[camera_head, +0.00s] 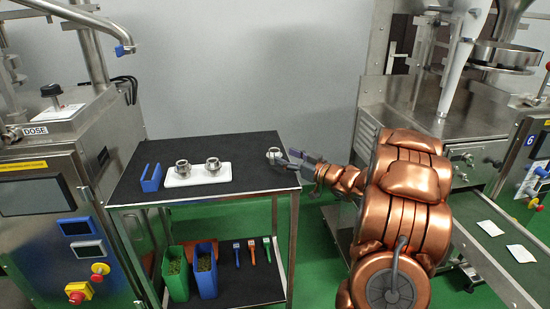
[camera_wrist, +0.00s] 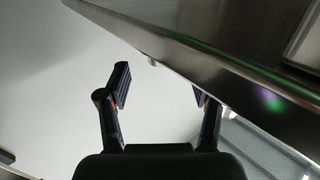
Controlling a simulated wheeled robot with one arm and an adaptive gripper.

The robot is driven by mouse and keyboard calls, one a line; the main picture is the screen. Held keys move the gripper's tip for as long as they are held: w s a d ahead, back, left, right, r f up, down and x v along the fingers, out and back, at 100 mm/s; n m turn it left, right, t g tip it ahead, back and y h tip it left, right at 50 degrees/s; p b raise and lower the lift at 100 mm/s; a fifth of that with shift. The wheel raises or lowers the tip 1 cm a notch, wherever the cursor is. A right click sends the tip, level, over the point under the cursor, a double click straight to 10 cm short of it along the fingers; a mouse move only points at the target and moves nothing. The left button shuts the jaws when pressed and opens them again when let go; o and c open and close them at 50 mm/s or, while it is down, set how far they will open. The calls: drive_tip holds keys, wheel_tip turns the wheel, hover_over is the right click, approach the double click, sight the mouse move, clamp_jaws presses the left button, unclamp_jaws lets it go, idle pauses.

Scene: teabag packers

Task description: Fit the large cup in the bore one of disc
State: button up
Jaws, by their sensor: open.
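Two metal cups, one on the left (camera_head: 182,167) and one on the right (camera_head: 212,165), stand on a white tray (camera_head: 197,180) on the trolley's black top. A third small, shiny metal piece (camera_head: 273,154) shows near the top's right edge, close to my gripper (camera_head: 288,159); I cannot tell whether it is a cup. Which one is the large cup is unclear. In the wrist view my gripper (camera_wrist: 161,88) has its fingers apart, with nothing seen between them. I cannot make out the disc or its bore one.
The trolley top (camera_head: 240,150) also carries a blue holder (camera_head: 151,177) left of the tray. Green (camera_head: 175,272) and blue (camera_head: 204,270) bins stand on the lower shelf. Steel machines flank the trolley. In the wrist view, a dark metal edge (camera_wrist: 230,75) passes close by the right finger.

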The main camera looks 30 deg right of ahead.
sight(275, 150)
drive_tip(key=shift+r+x, duration=0.1)
drive_tip(key=shift+x, duration=1.25)
drive_tip(key=shift+r+x, duration=0.15)
drive_tip(key=shift+x, duration=1.2)
drive_tip(key=shift+a, duration=0.1)
clamp_jaws()
drive_tip(key=shift+r+p, duration=0.15)
drive_tip(key=shift+p, duration=0.25)
